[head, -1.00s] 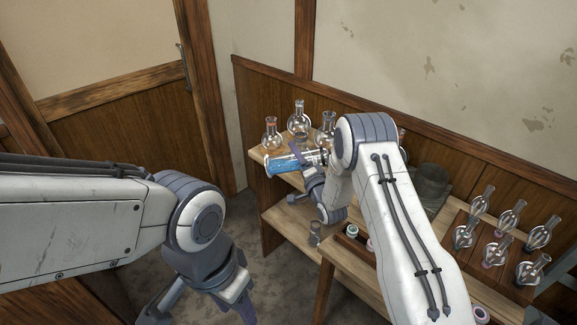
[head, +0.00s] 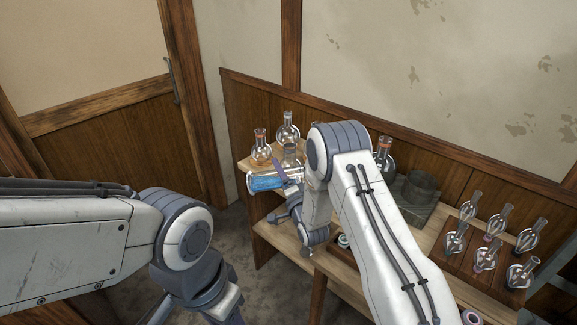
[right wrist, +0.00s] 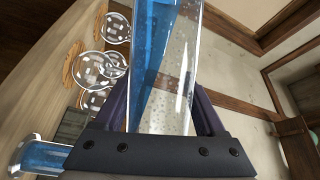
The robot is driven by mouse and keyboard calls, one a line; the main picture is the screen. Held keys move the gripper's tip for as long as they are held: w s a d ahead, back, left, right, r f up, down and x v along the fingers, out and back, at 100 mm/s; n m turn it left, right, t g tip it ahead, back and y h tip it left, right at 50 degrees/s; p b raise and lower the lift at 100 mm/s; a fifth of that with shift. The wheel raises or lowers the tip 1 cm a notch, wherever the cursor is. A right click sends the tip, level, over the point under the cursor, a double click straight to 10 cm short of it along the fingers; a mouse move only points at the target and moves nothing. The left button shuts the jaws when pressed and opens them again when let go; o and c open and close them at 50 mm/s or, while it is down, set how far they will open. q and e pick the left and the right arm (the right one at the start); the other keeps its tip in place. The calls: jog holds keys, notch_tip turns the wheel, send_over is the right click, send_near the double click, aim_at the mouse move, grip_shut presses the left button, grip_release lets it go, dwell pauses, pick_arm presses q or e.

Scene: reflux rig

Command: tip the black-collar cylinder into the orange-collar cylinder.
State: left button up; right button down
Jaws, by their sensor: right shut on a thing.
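My right gripper (head: 285,186) is shut on a clear graduated cylinder (head: 266,182) with blue liquid, held nearly lying down above the left end of the bench. In the right wrist view the cylinder (right wrist: 165,70) stands between the two fingers, liquid along its left side. No collar on it can be made out. A second blue-filled glass piece (right wrist: 38,155) shows at the lower left of that view; I cannot tell which cylinder it is. No orange-collar cylinder can be made out. My left gripper (head: 198,312) is low on the left, fingers apart, tips cut off by the frame.
Round flasks (head: 261,150) stand on cork rings at the bench's back left, close behind the held cylinder. Several flasks (head: 487,255) fill the right side.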

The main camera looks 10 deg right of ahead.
aim_at(273, 178)
jog(key=s+a+h, duration=0.1)
jog(key=s, duration=0.1)
jog(key=s+m+h, duration=0.1)
jog(key=s, duration=0.2)
jog(key=s+a+r, duration=0.1)
jog(key=s, duration=0.1)
jog(key=shift+s+a+h, duration=0.3)
jog(key=shift+a+h, duration=0.05)
jog(key=shift+h, duration=0.05)
jog(key=shift+w+d+f, duration=0.1)
jog(key=shift+w+d, duration=0.05)
jog(key=shift+w, duration=0.2)
jog(key=shift+y, duration=0.9)
jog(key=w, duration=0.1)
jog(key=w+d, duration=0.1)
jog(key=w, duration=0.3)
jog(key=shift+w+d+f+b, duration=0.1)
jog(key=shift+d+f+b, duration=0.2)
jog(key=shift+d+b, duration=0.05)
jog(key=w+d+n+y, duration=0.1)
jog(key=w+d+y, duration=0.1)
jog(key=w+d, duration=0.3)
jog(key=shift+w+r+n+y, duration=0.3)
jog(key=shift+w+n, duration=0.1)
jog(key=shift+w, duration=0.25)
jog(key=shift+d+r+m, duration=0.1)
jog(key=shift+r+m, duration=0.05)
jog(key=shift+m, duration=0.15)
